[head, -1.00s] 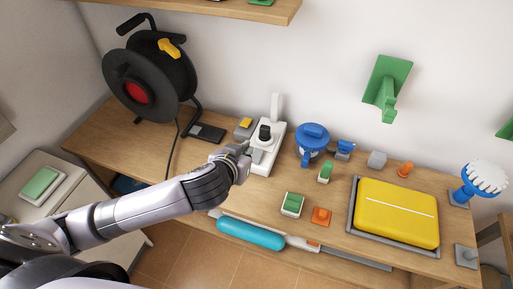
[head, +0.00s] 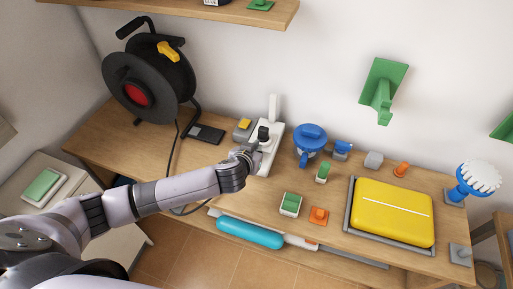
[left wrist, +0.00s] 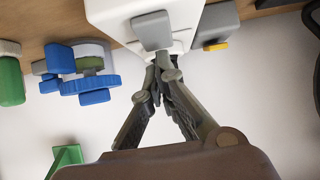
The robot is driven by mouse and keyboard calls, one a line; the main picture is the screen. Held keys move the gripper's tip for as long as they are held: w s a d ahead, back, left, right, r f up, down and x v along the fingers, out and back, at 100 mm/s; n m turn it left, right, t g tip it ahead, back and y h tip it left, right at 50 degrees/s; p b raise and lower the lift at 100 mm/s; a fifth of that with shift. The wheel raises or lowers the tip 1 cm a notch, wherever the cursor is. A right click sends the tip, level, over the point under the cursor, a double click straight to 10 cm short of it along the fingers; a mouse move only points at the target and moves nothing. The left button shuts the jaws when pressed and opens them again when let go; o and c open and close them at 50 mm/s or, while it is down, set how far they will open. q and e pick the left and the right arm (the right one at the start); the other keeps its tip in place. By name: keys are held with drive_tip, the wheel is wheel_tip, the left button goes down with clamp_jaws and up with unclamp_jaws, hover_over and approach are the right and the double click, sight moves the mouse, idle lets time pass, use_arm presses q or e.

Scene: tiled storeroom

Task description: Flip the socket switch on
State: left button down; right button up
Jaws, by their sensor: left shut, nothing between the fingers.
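The white socket unit (head: 269,160) stands on the wooden bench, left of the blue round device. It has a black part (head: 263,134) on top and an upright white piece behind. In the left wrist view the white body (left wrist: 110,14) is at the top edge, with a grey tab, perhaps the switch (left wrist: 153,32), on its face. My left gripper (head: 252,150) is at the unit's front left; its fingers also show in the left wrist view (left wrist: 164,74). They are shut and empty, close to the white body. Contact and the switch position cannot be told. My right gripper is not in view.
A black cable reel (head: 150,72) stands at the left. A small grey block with a yellow top (head: 243,128) is just left of the unit. The blue round device (head: 309,148) is right of it. A yellow case (head: 392,212) lies farther right.

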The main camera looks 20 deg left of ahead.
use_arm(q)
drive_tip(key=shift+f, duration=0.2)
drive_tip(key=shift+w+r+p, duration=0.1)
drive_tip(key=shift+p, duration=0.2)
drive_tip(key=shift+w+f+g+p, duration=0.35)
drive_tip(key=shift+f+g+p, duration=0.25)
drive_tip(key=shift+p, duration=0.45)
drive_tip(key=shift+r, duration=0.15)
drive_tip(key=shift+s, duration=0.2)
drive_tip(key=shift+s+f+p, duration=0.2)
drive_tip(key=shift+s+p, duration=0.1)
drive_tip(key=shift+s, duration=0.5)
drive_tip(key=shift+r, duration=0.1)
